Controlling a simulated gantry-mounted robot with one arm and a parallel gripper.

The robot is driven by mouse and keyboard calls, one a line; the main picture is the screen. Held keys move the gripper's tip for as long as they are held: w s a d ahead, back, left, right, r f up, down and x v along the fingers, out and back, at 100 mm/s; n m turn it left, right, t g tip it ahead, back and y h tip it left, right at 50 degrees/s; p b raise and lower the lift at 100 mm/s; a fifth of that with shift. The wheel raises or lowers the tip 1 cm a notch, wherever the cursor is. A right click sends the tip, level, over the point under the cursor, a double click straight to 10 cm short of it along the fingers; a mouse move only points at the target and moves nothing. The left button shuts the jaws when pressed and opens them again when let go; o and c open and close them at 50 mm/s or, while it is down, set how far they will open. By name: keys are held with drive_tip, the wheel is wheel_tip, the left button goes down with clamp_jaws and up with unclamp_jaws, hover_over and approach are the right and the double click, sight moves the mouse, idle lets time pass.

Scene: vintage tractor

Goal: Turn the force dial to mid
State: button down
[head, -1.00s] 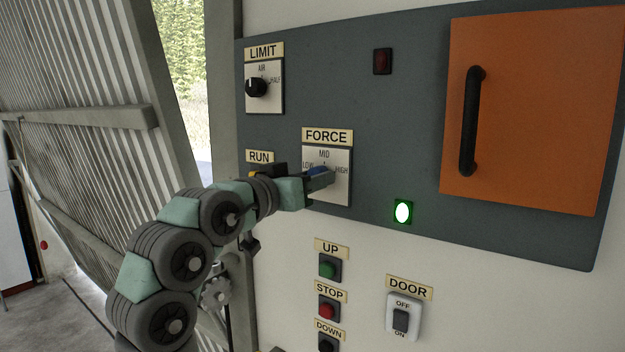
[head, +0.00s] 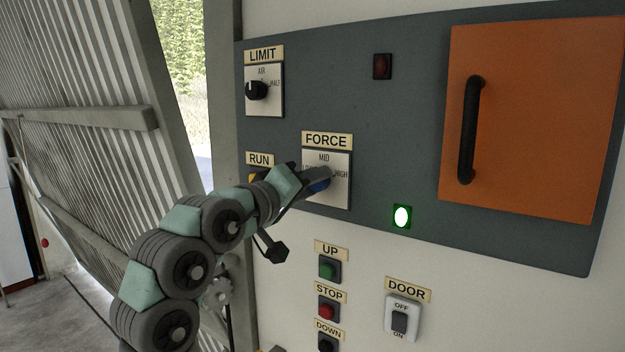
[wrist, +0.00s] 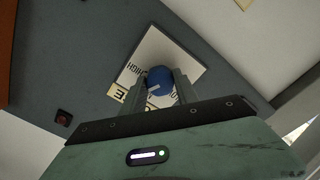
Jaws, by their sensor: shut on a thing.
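The force dial (wrist: 160,80) is a round blue knob with a white mark on its face, set on a white plate (head: 340,192) under the FORCE label. My gripper (wrist: 158,89) is shut on it, one finger on each side. In the wrist view the white mark points toward the lower left, on the side of the HIGH and FORCE lettering. MID is hidden by my gripper there. In the head view my gripper (head: 319,184) covers most of the dial; MID and HIGH show on the plate, and LOW is mostly covered.
The LIMIT dial (head: 257,90) is at upper left. The RUN label (head: 259,159) is beside my wrist. An orange door (head: 535,110) with a black handle is at right. A lit green lamp (head: 402,216) and UP, STOP, DOWN and DOOR controls are below.

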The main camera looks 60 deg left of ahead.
drive_tip(key=shift+n+p, duration=1.15)
drive_tip(key=shift+n, duration=1.35)
drive_tip(key=c, duration=0.9)
unclamp_jaws()
drive_tip(key=shift+s, duration=0.1)
drive_tip(key=b+v, duration=0.2)
drive_tip(key=v, duration=0.8)
drive_tip(key=shift+s+d+b, duration=0.25)
drive_tip(key=shift+b, duration=0.1)
